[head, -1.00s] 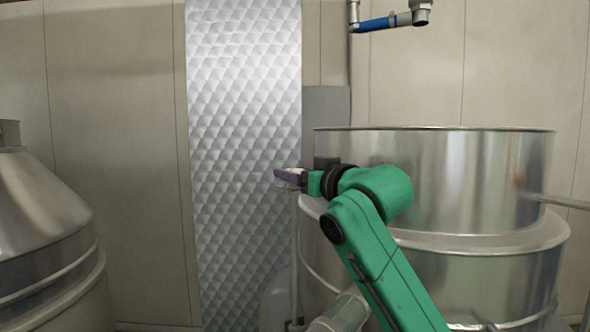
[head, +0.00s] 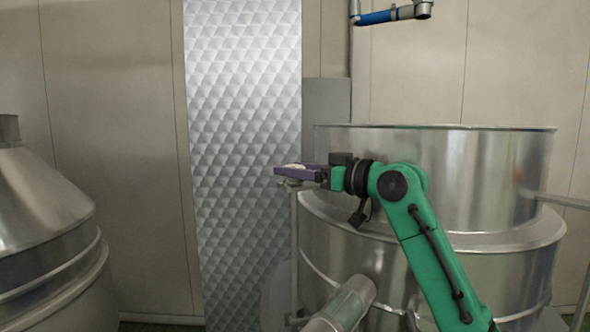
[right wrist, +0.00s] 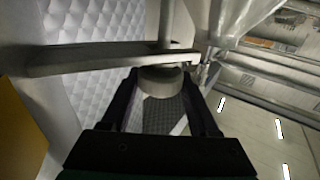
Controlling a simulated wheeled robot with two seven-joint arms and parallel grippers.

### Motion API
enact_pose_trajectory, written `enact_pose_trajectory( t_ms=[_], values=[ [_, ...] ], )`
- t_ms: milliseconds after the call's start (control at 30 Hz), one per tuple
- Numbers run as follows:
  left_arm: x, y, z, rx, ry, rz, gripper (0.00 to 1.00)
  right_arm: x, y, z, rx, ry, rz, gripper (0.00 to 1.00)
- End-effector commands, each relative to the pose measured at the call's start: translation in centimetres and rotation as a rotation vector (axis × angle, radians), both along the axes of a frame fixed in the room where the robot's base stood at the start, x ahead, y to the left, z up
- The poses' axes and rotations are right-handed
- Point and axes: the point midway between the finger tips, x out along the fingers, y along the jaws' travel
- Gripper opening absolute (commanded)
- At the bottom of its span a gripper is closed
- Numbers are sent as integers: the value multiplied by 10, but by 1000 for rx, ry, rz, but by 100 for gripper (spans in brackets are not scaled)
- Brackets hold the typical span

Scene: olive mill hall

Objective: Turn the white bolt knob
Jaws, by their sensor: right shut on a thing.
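The pale round bolt knob (right wrist: 160,82) sits between my right fingertips in the right wrist view, and the jaws are shut on it. It looks grey-white there. In the head view my right gripper (head: 298,173) reaches left from the steel vessel, lying level in front of the quilted metal panel. A small pale piece of the knob (head: 293,167) shows among its purple fingers. A thin upright post (head: 294,240) stands directly under the gripper. My left gripper is not in the head view.
A large steel vessel (head: 440,170) stands behind and beside my right arm. A pipe stub (head: 345,305) juts out below the gripper. A cone-topped tank (head: 40,215) is at left. A metal bar (right wrist: 110,58) crosses close to the knob. Space between tank and post is free.

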Motion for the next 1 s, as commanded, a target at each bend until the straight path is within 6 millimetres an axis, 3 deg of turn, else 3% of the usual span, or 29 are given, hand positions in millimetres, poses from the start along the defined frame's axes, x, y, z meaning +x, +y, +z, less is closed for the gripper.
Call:
enact_pose_trajectory(
  t_ms=[33, 133, 167, 233, 667, 1000],
  values=[
    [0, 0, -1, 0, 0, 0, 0, 2, 1, -9, -12, 18, 1, 5],
    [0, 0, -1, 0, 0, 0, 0, 2, 1, -10, -13, 19, 1, 6],
    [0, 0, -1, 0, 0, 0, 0, 2, 1, -10, -13, 19, 1, 65],
    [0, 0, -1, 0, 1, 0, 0, 2, 1, -9, -12, 18, 1, 91],
    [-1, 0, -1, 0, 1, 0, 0, 0, 2, -5, -7, 7, -33, 91],
    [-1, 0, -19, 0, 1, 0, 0, -1, 4, -8, -5, 4, -347, 91]
  ],
)
